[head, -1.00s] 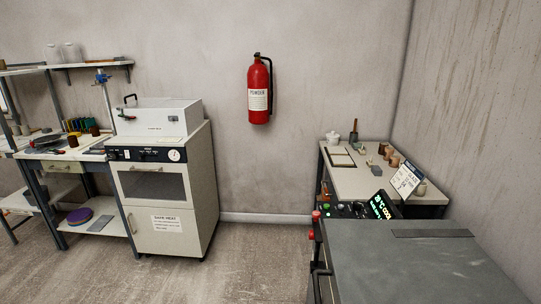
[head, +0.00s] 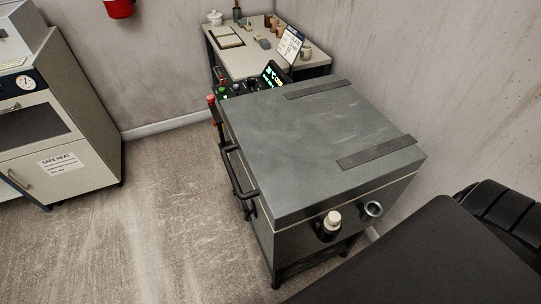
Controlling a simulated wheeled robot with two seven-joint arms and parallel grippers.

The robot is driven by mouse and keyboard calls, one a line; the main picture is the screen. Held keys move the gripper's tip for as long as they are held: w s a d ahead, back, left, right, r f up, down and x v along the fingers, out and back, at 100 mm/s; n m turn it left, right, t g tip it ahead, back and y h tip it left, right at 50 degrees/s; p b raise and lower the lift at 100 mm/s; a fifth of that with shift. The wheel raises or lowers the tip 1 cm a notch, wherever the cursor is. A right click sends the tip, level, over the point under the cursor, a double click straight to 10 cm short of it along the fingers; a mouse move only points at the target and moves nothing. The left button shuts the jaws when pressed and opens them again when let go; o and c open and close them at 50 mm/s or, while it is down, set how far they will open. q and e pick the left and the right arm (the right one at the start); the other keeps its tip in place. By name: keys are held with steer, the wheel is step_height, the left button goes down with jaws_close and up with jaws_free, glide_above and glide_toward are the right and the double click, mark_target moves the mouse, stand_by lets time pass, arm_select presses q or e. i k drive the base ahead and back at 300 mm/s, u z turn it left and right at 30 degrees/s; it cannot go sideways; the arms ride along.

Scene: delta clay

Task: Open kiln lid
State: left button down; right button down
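The kiln is a dark box on legs in the middle of the head view. Its flat grey lid (head: 310,140) is down, with a thin pale seam below its edge. A black bar handle (head: 238,178) is on the kiln's left side. Two dark strips lie across the lid's right part. A control panel with a lit green display (head: 275,75) and knobs stands at the kiln's far end. Neither of my grippers is in view.
An oven cabinet (head: 75,135) stands at the left. A work table (head: 265,62) with pots stands behind the kiln against the wall. The floor (head: 165,220) left of the kiln is clear. A dark padded object (head: 430,255) fills the lower right.

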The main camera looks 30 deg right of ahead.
mark_target(307, 149)
steer(key=z, duration=0.65)
steer(key=k, duration=1.3)
steer(key=z, duration=0.6)
steer(key=i, duration=1.7)
steer(key=u, duration=0.55)
